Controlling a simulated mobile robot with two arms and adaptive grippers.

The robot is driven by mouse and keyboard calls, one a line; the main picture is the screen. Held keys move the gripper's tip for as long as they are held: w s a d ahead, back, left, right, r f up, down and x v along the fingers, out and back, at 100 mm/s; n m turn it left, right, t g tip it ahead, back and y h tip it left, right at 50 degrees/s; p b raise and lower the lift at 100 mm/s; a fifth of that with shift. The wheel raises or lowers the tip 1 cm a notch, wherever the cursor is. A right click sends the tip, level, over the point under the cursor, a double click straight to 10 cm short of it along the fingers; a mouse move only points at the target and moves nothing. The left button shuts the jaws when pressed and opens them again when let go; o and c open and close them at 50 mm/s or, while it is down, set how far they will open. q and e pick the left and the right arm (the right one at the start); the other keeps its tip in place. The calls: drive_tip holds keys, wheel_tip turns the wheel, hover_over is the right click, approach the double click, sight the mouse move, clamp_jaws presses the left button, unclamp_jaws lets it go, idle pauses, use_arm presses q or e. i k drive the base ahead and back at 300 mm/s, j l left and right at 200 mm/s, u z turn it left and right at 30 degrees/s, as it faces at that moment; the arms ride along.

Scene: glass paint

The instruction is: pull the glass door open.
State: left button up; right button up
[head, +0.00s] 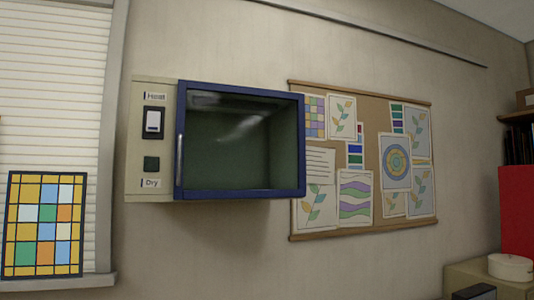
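The glass door (241,194) has a blue frame around a dark, reflective pane and covers the front of a wall-mounted cabinet. The door looks shut. A silver vertical handle (180,160) is on the left side of its frame. Neither of my grippers shows in the head view.
A cork board (375,115) with several pinned papers hangs right of the cabinet. A stained-glass panel (43,225) leans by the window blinds at left. A cream surface (465,274) with a round white box (511,267) is at lower right. The wall below the cabinet is bare.

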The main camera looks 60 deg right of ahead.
sight(182, 86)
drive_tip(key=z, duration=1.8)
